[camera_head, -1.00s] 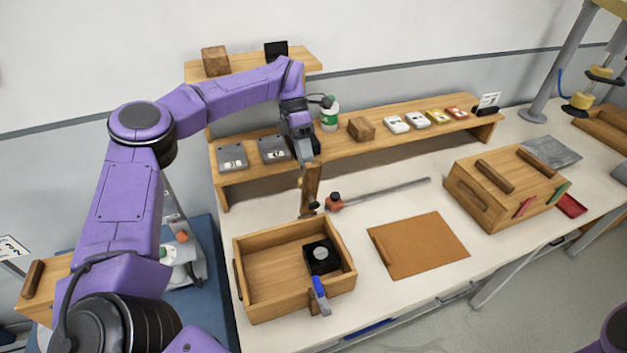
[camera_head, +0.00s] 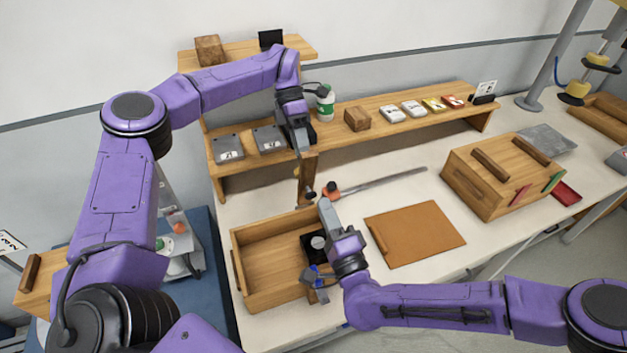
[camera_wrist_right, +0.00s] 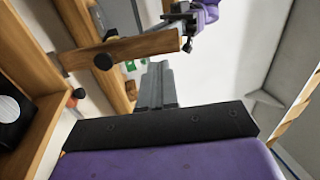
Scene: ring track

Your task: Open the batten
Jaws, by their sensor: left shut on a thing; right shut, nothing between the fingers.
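The batten (camera_head: 307,177) is a dark wooden bar standing upright at the back right corner of an open wooden box. In the right wrist view the batten (camera_wrist_right: 125,49) lies across the picture with dark knobs on it. My left gripper (camera_head: 303,150) is shut on the batten's upper end; it also shows in the right wrist view (camera_wrist_right: 181,18). My right gripper (camera_head: 325,207) is shut and empty, just below and right of the batten's lower end. Its fingers (camera_wrist_right: 157,75) show below the batten, with no clear contact.
The wooden box (camera_head: 246,283) holds a black block with a pale disc (camera_head: 316,244), partly hidden by my right gripper. An orange-and-black clamp on a grey rod (camera_head: 375,183) lies behind. A brown board (camera_head: 420,236) lies right. A shelf (camera_head: 340,135) runs along the back.

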